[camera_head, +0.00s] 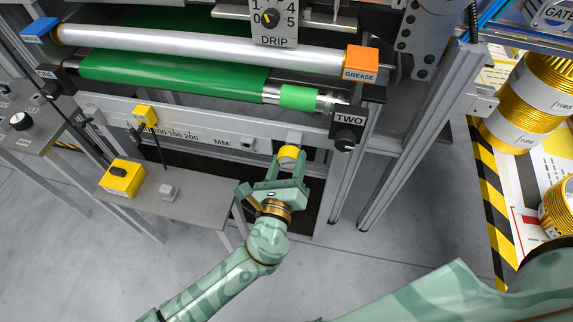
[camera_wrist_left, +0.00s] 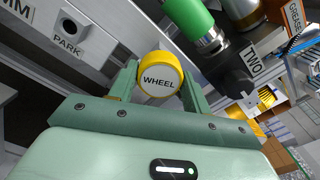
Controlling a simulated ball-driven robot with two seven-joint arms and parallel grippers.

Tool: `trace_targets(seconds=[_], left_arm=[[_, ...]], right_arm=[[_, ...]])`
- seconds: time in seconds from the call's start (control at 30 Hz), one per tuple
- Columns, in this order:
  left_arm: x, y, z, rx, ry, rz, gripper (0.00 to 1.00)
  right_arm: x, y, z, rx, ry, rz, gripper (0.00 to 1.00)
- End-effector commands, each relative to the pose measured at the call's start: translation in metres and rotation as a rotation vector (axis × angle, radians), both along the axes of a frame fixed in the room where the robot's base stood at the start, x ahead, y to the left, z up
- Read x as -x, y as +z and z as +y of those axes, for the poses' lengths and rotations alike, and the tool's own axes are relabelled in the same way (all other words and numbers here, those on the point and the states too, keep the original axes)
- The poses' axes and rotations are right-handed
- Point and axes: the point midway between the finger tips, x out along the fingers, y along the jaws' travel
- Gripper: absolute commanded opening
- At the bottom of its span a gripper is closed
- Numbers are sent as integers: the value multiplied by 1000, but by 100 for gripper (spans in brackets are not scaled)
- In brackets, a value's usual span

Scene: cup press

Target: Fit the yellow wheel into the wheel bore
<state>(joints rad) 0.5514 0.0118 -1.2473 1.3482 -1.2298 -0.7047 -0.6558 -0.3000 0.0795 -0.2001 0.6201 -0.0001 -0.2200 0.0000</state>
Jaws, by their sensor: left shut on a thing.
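The yellow wheel (camera_head: 287,153) has a pale face, which reads WHEEL in the left wrist view (camera_wrist_left: 160,80). My left gripper (camera_head: 288,162) is shut on it, with one finger on each side, in front of the machine's lower grey rail (camera_head: 215,131). The fingers also show in the left wrist view (camera_wrist_left: 160,87). I cannot make out the wheel bore; whatever lies right behind the wheel is hidden. I cannot tell whether the wheel touches the rail. My right gripper is not in view.
A PARK socket (camera_wrist_left: 70,26) sits left of the wheel on the rail. A black TWO knob block (camera_head: 347,130) stands to the right, below the green roller (camera_head: 175,78). A grey side table (camera_head: 185,200) with a yellow switch box (camera_head: 122,178) is left of my arm.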

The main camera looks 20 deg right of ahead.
Motion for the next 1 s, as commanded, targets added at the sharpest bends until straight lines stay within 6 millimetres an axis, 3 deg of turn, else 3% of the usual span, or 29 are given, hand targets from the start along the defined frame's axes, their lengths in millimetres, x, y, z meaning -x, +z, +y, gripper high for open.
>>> trace_targets(seconds=[0.3, 0.33, 0.4, 0.77, 1.0], left_arm=[[-7, 0, -4, 0, 1, 0, 21], [-7, 0, -4, -1, 1, -1, 54], [-7, 0, -4, 0, 1, -1, 73], [-2, 0, -1, -1, 0, 1, 74], [38, 2, 26, -1, 0, 2, 74]], right_arm=[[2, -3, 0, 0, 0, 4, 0], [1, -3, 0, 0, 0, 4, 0], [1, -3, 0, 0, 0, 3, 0], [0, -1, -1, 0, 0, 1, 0], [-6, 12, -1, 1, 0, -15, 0]])
